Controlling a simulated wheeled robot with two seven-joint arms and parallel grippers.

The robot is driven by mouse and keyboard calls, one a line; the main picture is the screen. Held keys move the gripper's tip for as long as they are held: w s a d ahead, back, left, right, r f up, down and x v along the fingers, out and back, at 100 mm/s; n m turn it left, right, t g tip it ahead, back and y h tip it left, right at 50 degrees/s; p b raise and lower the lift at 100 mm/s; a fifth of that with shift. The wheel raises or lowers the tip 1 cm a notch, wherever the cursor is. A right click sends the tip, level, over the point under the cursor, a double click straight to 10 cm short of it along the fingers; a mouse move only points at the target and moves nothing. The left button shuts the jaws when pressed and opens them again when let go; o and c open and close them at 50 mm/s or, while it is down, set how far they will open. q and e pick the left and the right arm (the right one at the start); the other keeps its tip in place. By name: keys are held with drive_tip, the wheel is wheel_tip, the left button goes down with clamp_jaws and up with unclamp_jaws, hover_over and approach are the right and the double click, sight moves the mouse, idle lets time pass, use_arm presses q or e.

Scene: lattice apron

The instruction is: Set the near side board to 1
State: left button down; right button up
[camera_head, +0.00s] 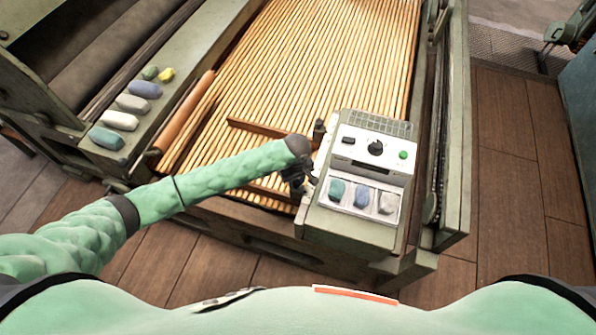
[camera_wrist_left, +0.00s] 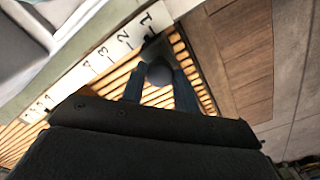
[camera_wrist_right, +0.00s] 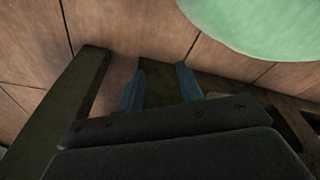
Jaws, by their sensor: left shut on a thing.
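The near side board (camera_head: 268,193) is a brown wooden board across the slatted lattice, partly hidden behind my left arm. My left gripper (camera_head: 298,180) is at its right end, beside the control box. In the left wrist view, my left gripper (camera_wrist_left: 160,88) is shut on a round dark knob (camera_wrist_left: 160,73). A white number scale (camera_wrist_left: 108,52) runs along the edge beside it. The dark piece beyond the knob meets the scale close to the 1; its exact mark is too small to tell. My right gripper (camera_wrist_right: 160,85) is open and empty, out of the head view.
The control box (camera_head: 358,185) with a dial, a green button and colored lumps stands right of my left gripper. The far side board (camera_head: 265,130) crosses the slats (camera_head: 330,50) behind it. Several colored lumps (camera_head: 132,103) lie on the left ledge. Wooden floor (camera_head: 510,180) is clear at right.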

use_arm(q)
drive_tip(key=shift+s+a+p, duration=0.1)
drive_tip(key=shift+s+p, duration=0.25)
drive_tip(key=shift+p, duration=0.05)
drive_tip(key=shift+s+a, duration=0.1)
drive_tip(key=shift+s, duration=0.35)
drive_tip(key=shift+f, duration=0.1)
use_arm(e)
drive_tip(key=s, duration=0.2)
drive_tip(key=s+d+f, duration=0.1)
drive_tip(key=shift+s, duration=0.2)
use_arm(q)
drive_tip(key=c, duration=1.2)
unclamp_jaws()
drive_tip(key=shift+c, duration=0.2)
drive_tip(key=shift+o, duration=0.9)
drive_tip(key=shift+s+a, duration=0.1)
use_arm(e)
drive_tip(key=shift+s, duration=0.25)
drive_tip(key=shift+f, duration=0.1)
